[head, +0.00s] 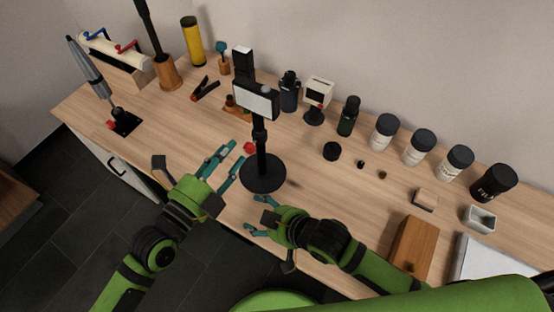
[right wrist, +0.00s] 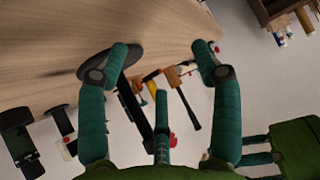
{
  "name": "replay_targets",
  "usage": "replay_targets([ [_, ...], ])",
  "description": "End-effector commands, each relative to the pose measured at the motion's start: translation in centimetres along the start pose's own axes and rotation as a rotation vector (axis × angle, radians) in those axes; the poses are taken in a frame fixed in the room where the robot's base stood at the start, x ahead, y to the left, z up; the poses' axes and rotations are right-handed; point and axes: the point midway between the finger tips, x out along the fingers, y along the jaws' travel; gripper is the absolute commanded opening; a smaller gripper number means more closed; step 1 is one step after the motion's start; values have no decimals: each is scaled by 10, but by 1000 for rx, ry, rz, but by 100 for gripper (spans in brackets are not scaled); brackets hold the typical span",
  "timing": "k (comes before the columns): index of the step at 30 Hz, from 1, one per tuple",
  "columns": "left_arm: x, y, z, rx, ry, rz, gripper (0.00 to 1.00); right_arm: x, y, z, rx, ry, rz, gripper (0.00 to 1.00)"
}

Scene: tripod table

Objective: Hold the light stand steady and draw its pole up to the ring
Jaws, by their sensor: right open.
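The light stand has a round black base (head: 263,174), an upright black pole (head: 261,155) and a pale light panel (head: 256,101) on top. A thicker black collar (head: 259,134) sits partway up the pole, and a red knob (head: 249,148) shows beside it. I cannot make out the ring clearly. My left gripper (head: 236,154) is open and empty, left of the pole and apart from it. My right gripper (head: 257,214) is open and empty, in front of the base near the table edge. In the right wrist view the base (right wrist: 128,58) shows between the fingers, partly covered.
A black puck (head: 332,151) and several lidded jars (head: 384,132) stand to the right. A wooden block (head: 413,247) is at front right.

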Motion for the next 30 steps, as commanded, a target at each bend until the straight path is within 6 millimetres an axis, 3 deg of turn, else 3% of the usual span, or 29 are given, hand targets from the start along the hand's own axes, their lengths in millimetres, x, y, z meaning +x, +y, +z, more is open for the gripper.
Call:
replay_targets([
  [3, 0, 0, 0, 0, 0, 0, 39, -3, 45, -37, 17, 116, 118, 65],
  [9, 0, 0, 0, 0, 0, 0, 39, -6, 92, -74, 67, 276, 231, 65],
  [14, 0, 0, 0, 0, 0, 0, 39, -2, 106, -85, 83, 328, 256, 65],
  [24, 0, 0, 0, 0, 0, 0, 39, 41, 118, -100, 84, 330, 255, 65],
  [30, 0, 0, 0, 0, 0, 0, 39, 56, 122, -104, 84, 328, 255, 65],
])
